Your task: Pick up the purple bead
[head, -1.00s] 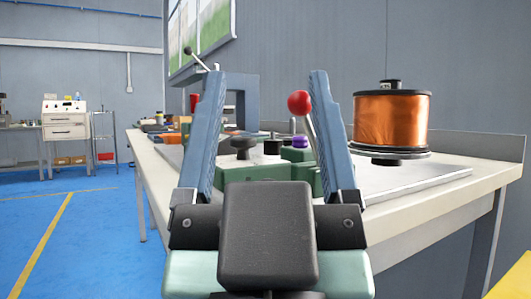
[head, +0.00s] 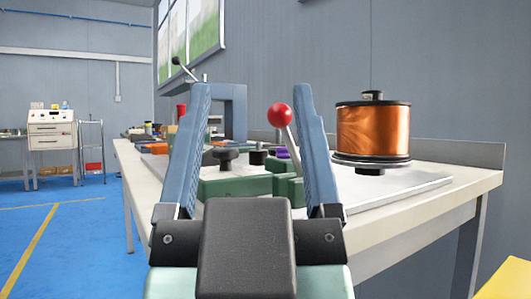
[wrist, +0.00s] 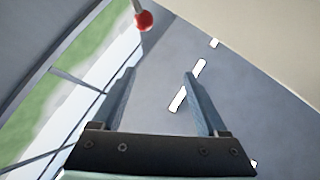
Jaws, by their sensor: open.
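The purple bead (head: 281,152) is a small purple thing on the winder's green base on the bench, partly hidden behind the red-knobbed lever. My gripper (head: 252,88) is open and empty, its two blue fingers pointing up in front of the bench. The bead shows between the fingers in the head view, beyond them and lower than their tips. In the wrist view my gripper (wrist: 158,73) is also open with nothing between its fingers. I cannot make out the bead in that view.
A lever with a red knob (head: 279,115) stands close behind the right finger. A copper wire spool (head: 372,132) stands to the right on a grey plate. A black knob (head: 225,155) sits on the green base (head: 235,186). The bench (head: 420,207) runs along the wall; blue floor is clear at left.

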